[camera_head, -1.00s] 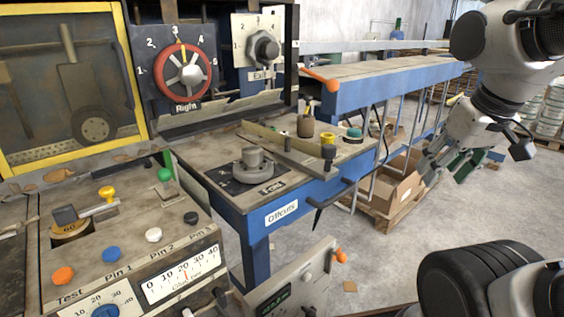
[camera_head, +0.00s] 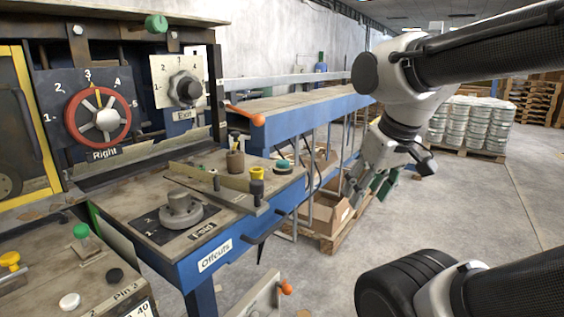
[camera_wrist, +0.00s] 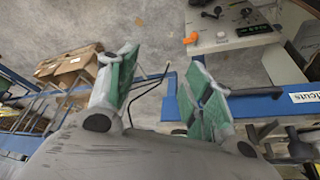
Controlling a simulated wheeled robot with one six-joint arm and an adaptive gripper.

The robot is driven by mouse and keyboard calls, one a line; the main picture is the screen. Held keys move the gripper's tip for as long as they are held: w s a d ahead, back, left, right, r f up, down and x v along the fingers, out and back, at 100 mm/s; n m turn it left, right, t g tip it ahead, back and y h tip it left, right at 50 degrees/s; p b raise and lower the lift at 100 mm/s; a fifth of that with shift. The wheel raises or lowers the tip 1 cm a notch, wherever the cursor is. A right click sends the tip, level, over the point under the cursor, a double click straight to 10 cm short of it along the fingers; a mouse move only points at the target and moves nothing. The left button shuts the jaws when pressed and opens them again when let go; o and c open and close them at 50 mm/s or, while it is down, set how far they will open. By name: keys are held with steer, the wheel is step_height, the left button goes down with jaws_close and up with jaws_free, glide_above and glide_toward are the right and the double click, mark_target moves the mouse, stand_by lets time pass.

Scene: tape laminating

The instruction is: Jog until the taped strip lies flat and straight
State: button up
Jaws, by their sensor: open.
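My gripper (camera_head: 370,180) hangs at the right in the head view, over the floor to the right of the blue machine table. In the wrist view my gripper (camera_wrist: 160,95) has its two green-padded fingers apart with nothing between them. The red "Right" dial (camera_head: 98,117) and the grey "Exit" dial (camera_head: 185,89) face me. I cannot make out a taped strip in either view.
The blue table (camera_head: 215,256) is labelled "Offcuts". A conveyor (camera_head: 290,107) with an orange-tipped lever (camera_head: 258,119) runs back. Cardboard boxes (camera_head: 328,213) lie below it. Buckets (camera_head: 478,125) stand on a pallet at the right. The floor between is clear.

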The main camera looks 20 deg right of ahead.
jaws_close()
stand_by(1.4)
